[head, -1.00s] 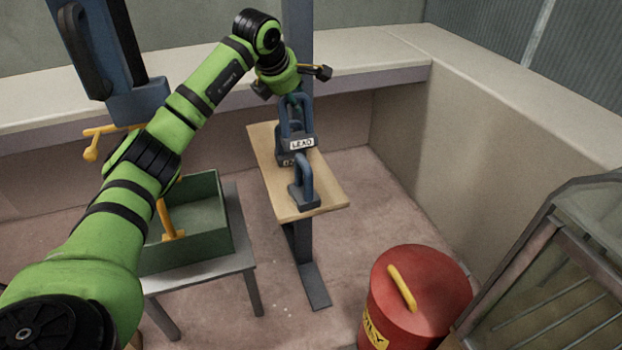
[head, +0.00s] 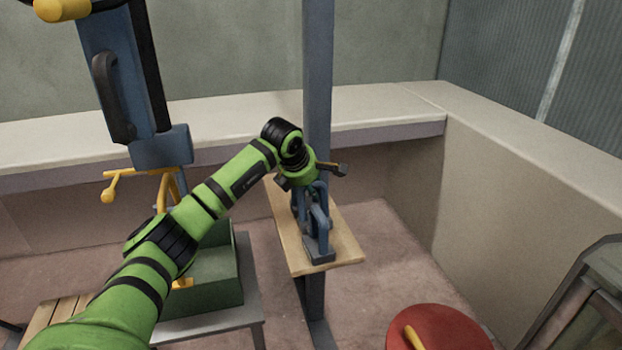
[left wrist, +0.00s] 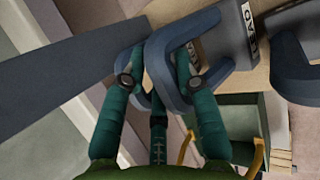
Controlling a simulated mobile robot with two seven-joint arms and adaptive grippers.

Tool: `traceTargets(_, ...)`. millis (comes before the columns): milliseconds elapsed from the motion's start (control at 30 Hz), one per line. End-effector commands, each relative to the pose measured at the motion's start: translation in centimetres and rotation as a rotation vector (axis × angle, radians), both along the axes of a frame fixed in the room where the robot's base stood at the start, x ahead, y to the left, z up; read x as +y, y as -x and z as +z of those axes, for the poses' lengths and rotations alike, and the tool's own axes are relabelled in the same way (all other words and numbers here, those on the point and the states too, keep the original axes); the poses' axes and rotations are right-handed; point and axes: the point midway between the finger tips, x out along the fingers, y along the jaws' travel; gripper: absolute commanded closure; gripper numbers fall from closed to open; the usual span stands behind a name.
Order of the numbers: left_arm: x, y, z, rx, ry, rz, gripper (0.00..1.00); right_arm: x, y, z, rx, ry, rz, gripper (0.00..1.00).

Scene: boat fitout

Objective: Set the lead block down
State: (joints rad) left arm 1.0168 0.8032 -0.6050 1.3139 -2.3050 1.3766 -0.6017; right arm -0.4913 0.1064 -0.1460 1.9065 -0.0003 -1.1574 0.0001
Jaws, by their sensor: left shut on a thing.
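My left gripper (head: 303,182) is shut on the blue handle of a dark lead block (head: 300,205), over the wooden shelf board (head: 345,250). In the left wrist view my fingers (left wrist: 160,76) sit on either side of the looped handle (left wrist: 163,58), and the block carries a white LEAD label. The held block is upright and low over the board; I cannot tell whether its base touches. Another lead block with a blue handle (head: 318,252) stands on the board's near end. More blue handle shows close behind, partly hidden by the gripper. My right gripper is not in view.
A green open box (head: 225,285) stands on a grey table (head: 248,312) to the left. A red lidded drum (head: 440,328) stands at the lower right. The near end of the board has little bare room.

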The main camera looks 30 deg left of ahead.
Motion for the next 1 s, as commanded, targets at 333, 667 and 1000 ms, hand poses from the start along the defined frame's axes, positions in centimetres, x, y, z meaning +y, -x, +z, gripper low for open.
traceTargets(333,0.0,0.1,-0.1,0.004,-0.001,0.001,0.45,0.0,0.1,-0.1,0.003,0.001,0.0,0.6)
traceTargets(667,0.1,0.7,1.1,0.0,-0.003,0.003,0.45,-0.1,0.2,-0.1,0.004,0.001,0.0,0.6)
traceTargets(1000,-0.4,4.5,7.0,-0.002,-0.003,0.002,0.45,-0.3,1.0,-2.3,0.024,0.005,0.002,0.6)
